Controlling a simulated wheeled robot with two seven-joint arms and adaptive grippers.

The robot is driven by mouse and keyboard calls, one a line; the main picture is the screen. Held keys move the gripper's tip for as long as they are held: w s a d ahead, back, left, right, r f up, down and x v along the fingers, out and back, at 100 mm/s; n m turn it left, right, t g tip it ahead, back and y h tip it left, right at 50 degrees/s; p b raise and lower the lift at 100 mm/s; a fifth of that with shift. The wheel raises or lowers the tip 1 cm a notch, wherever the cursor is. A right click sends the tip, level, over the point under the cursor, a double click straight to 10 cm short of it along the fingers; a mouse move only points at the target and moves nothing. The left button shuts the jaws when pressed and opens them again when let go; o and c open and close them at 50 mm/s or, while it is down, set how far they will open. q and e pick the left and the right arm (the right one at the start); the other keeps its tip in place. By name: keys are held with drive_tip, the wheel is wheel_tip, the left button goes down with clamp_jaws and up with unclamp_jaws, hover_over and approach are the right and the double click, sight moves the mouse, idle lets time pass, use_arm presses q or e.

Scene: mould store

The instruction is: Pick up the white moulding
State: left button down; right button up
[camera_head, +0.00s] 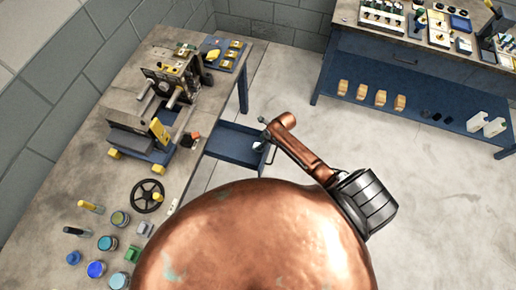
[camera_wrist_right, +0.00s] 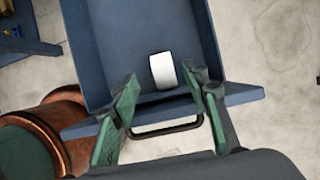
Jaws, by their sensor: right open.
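The white moulding (camera_wrist_right: 163,70) is a short, smooth, rounded piece lying in an open blue drawer (camera_wrist_right: 110,28). The drawer (camera_head: 226,142) pulls out from under the left workbench in the head view. A small white bit near my gripper there may be the moulding, mostly hidden. My right gripper (camera_wrist_right: 160,80) has its green fingers spread, one tip to each side of the moulding, with a gap on both sides. How far above it the tips are is unclear. In the head view my right gripper (camera_head: 265,136) is over the drawer's right end. My left gripper is not seen.
The drawer has raised walls and a black front handle (camera_wrist_right: 165,130). The left workbench (camera_head: 95,170) carries a machine (camera_head: 165,80), a black handwheel (camera_head: 147,196) and several small pots. A blue bench (camera_head: 410,58) stands at the back right, white pieces (camera_head: 478,122) on its shelf. Open floor lies between.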

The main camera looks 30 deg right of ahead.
sight(257, 145)
drive_tip(key=shift+x, duration=1)
drive_tip(key=x, duration=0.1)
drive_tip(key=b+x, duration=0.1)
drive_tip(key=x, duration=0.1)
drive_tip(key=shift+w+d+f, duration=0.15)
drive_tip(key=shift+f, duration=0.45)
drive_tip(key=shift+w, duration=0.1)
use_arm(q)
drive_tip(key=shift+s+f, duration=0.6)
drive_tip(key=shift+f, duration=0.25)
use_arm(e)
drive_tip(key=c, duration=0.9)
